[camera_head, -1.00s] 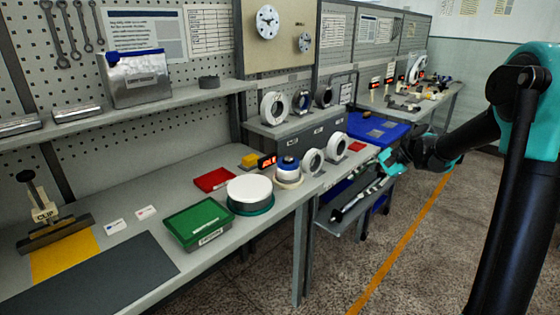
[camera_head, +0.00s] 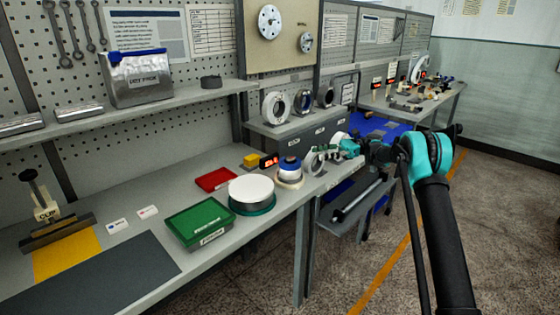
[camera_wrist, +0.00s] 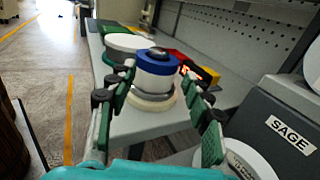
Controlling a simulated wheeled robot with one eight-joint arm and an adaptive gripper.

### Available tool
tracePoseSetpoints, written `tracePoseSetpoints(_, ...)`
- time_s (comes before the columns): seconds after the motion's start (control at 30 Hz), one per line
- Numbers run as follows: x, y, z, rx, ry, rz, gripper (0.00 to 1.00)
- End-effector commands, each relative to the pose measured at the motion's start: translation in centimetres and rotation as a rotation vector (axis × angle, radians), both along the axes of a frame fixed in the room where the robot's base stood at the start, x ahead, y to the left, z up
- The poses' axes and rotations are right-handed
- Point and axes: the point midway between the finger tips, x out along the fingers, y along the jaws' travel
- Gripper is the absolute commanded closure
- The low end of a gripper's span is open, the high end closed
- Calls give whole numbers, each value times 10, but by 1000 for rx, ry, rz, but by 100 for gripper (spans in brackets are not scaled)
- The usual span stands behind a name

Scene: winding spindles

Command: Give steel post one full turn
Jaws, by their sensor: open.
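The steel post (camera_wrist: 158,52) shows as a grey metal top in the middle of a spindle with a blue ring (camera_wrist: 158,64) and a white body, standing on a cream round base (camera_wrist: 152,102). In the head view the blue-topped spindle (camera_head: 289,163) stands near the bench's right end. My gripper (camera_head: 318,152) is open and empty, just right of the spindle in the head view. In the wrist view its green fingers (camera_wrist: 158,76) frame the spindle left and right. They look apart from it, though the exact gap is unclear.
A white-topped drum (camera_head: 251,190), a green box (camera_head: 199,222), a red tray (camera_head: 215,179) and a yellow block (camera_head: 251,160) with a red display lie left of the spindle. White rings stand close to my gripper. A grey box labelled SAGE (camera_wrist: 285,130) is at right in the wrist view.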

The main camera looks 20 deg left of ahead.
Motion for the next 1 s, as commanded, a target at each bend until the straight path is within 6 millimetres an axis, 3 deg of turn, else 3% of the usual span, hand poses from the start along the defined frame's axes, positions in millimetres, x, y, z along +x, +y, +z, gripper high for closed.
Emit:
tracePoseSetpoints(0.27,-14,17,-1,2,13,12,50)
tracePoseSetpoints(1.0,-102,120,-1,2,11,11,50)
